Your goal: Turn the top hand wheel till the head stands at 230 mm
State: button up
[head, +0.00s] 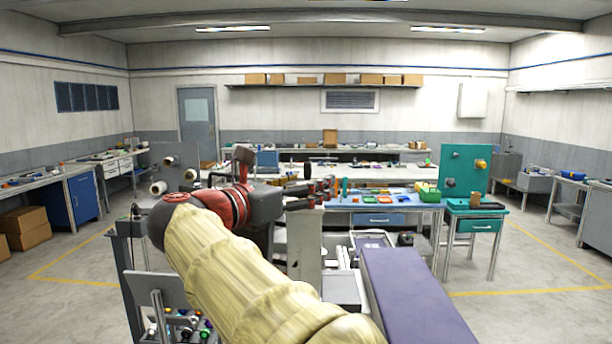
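My gripper (318,193) reaches right from the dark wrist, at the top of a pale grey upright column (304,243) in the middle of the view. Its dark fingers show small and side-on, with red bits among them. I cannot tell whether they are apart or closed on something. I cannot make out the top hand wheel, the head or a millimetre scale; my arm and gripper cover part of that area.
A purple-topped bench (412,298) stands close at the front right. A teal panel (457,172) stands behind a small teal table (474,208). A grey panel with spools (158,188) is at left. A workbench (385,205) with tools stands behind the column.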

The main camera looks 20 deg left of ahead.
jog(key=shift+a+m+g+h+p, duration=0.1)
jog(key=shift+m+g+h+p, duration=0.3)
jog(key=shift+m+h, duration=0.3)
jog(key=o, duration=1.2)
jog(key=shift+c, duration=0.2)
jog(key=shift+o, duration=0.2)
jog(key=v, duration=1.2)
jog(key=shift+a, duration=0.15)
jog(key=shift+w+f, duration=0.1)
jog(key=shift+w, duration=0.1)
